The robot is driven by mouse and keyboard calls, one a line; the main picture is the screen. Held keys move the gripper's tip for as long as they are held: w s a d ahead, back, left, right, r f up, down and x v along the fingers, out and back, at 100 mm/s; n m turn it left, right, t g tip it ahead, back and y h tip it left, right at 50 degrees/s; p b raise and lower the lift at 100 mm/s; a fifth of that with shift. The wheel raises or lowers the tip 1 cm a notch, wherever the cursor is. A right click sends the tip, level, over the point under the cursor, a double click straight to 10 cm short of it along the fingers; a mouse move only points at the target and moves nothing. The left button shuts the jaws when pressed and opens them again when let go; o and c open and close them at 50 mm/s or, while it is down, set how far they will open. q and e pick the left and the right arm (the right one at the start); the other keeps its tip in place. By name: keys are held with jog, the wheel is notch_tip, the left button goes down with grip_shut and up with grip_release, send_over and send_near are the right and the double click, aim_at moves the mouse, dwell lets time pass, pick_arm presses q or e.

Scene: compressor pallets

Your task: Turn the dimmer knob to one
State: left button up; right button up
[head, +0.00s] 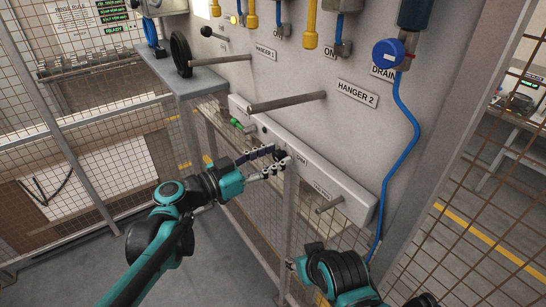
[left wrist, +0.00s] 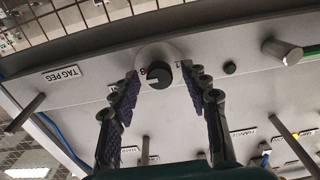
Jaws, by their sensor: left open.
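The dimmer knob (left wrist: 158,75) is a round black knob with a pale mark on its face, set on a light round dial on a grey panel. Small characters show at the dial's left and right; I cannot read the setting surely. My left gripper (head: 284,159) is open at the panel's front in the head view and hides most of the knob there. In the left wrist view its two fingers (left wrist: 164,80) stand on either side of the knob, with gaps showing. Part of my right arm is at the bottom right of the head view; its fingers do not show clearly.
The long grey panel (head: 345,187) carries a short peg (head: 330,204) on the right and a green item (head: 243,126) on the left. The HANGER 2 rod (head: 287,102) juts out above my left gripper. A blue hose (head: 410,150) hangs at the right. Mesh fencing stands around.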

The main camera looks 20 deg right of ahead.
pick_arm(q)
jog(key=shift+d, duration=0.1)
grip_shut()
